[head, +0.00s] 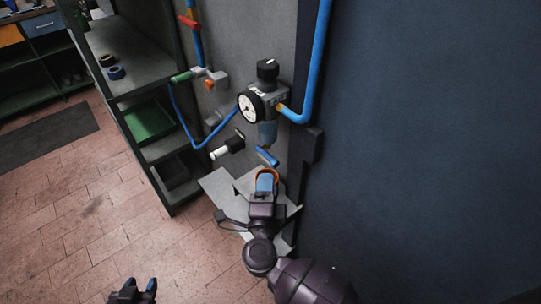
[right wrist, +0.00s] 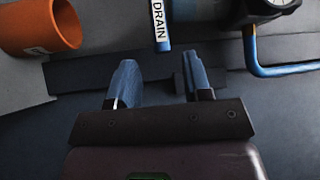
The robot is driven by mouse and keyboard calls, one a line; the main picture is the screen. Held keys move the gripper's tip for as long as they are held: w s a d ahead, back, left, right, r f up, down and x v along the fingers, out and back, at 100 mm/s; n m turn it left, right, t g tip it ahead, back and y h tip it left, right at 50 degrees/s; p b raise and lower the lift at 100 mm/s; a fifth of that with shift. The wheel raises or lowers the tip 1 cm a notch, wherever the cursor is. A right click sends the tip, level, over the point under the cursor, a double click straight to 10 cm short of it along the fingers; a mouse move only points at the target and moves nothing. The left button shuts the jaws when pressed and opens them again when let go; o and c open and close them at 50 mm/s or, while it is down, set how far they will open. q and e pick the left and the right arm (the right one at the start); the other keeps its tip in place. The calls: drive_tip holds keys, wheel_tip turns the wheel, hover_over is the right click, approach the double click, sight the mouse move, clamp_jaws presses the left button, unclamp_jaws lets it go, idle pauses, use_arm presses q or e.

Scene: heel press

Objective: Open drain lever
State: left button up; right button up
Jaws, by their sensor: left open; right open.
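The drain lever is a blue bar (head: 267,156) below the regulator's blue bowl (head: 267,133). In the right wrist view the lever (right wrist: 161,28) carries a white label reading DRAIN and points down toward the gap between my fingers. My right gripper (head: 265,182) is open just below the lever in the head view. Its two blue-tipped fingers (right wrist: 160,78) stand apart with nothing visible between them, and the lever's end appears just beyond them. My left gripper (head: 140,288) is open at the bottom left of the head view, far from the lever.
An orange cup (right wrist: 40,25) is close to my right gripper, over a grey bracket plate (head: 217,185). The round gauge (head: 251,106) and blue pipe (head: 317,75) are above. A black-and-white fitting (head: 228,148) sticks out left of the lever. Shelves (head: 130,75) stand further left.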

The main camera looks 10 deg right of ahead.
sight(270, 157)
drive_tip(key=x, duration=0.8)
drive_tip(key=shift+w+p, duration=0.15)
drive_tip(key=shift+p, duration=0.2)
clamp_jaws()
